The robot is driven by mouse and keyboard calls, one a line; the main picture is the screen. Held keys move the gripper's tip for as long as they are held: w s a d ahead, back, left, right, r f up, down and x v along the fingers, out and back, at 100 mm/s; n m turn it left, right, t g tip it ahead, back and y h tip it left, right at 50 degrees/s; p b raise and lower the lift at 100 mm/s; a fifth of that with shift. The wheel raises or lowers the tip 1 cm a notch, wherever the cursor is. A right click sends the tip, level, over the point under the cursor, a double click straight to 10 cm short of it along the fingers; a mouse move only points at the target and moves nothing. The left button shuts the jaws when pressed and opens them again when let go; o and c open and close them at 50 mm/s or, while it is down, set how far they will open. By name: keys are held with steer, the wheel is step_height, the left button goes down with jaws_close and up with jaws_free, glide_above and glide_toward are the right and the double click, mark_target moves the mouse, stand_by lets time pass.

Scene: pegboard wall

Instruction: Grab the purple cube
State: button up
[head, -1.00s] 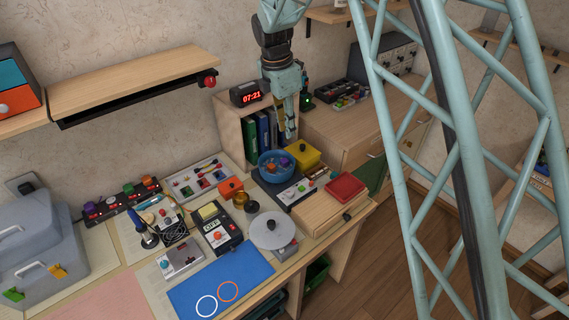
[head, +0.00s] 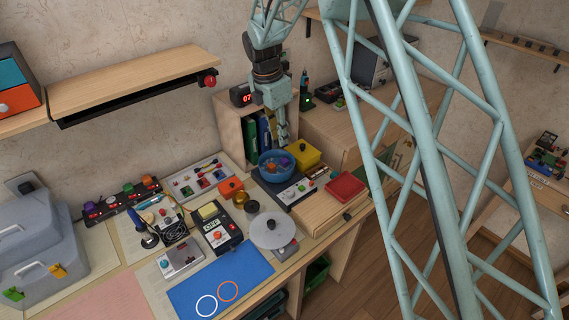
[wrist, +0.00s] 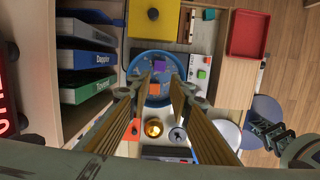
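The purple cube (wrist: 159,65) lies inside a blue bowl (wrist: 135,65) in the wrist view, with an orange item (wrist: 154,88) nearer the bowl's other side. In the head view the blue bowl (head: 263,172) stands on the workbench, its small contents hard to tell apart. My gripper (head: 283,141) points down above the bowl there. In the wrist view my gripper (wrist: 162,80) has its two fingers well apart, with the bowl's inside showing between them. It is open and empty, and the cube shows between the fingertips.
A yellow box (head: 303,154) and a red tray (head: 345,187) are right of the bowl. Books (head: 262,130) stand in a wooden shelf behind it. A control panel (head: 291,190) lies in front. A blue mat (head: 228,277) offers free room at the front.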

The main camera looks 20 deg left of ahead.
glide_above(284, 160)
steer(key=s, duration=0.1)
steer(key=shift+a+f+b, duration=0.15)
steer(key=shift+f+b, duration=0.05)
steer(key=shift+f, duration=1.6)
steer(key=shift+a+f+b, duration=0.1)
steer(key=shift+f+b, duration=0.1)
steer(key=shift+f, duration=1.6)
steer(key=shift+w+d+f+b, duration=0.1)
steer(key=shift+w+f+b, duration=0.05)
steer(key=shift+f, duration=0.7)
steer(key=shift+w+d+f+b, duration=0.1)
steer(key=shift+w+f+b, duration=0.1)
steer(key=shift+f, duration=0.6)
steer(key=shift+w+d+f+b, duration=0.1)
steer(key=shift+w+f+b, duration=0.05)
steer(key=shift+f, duration=0.7)
steer(key=c, duration=0.3)
steer(key=shift+r, duration=0.1)
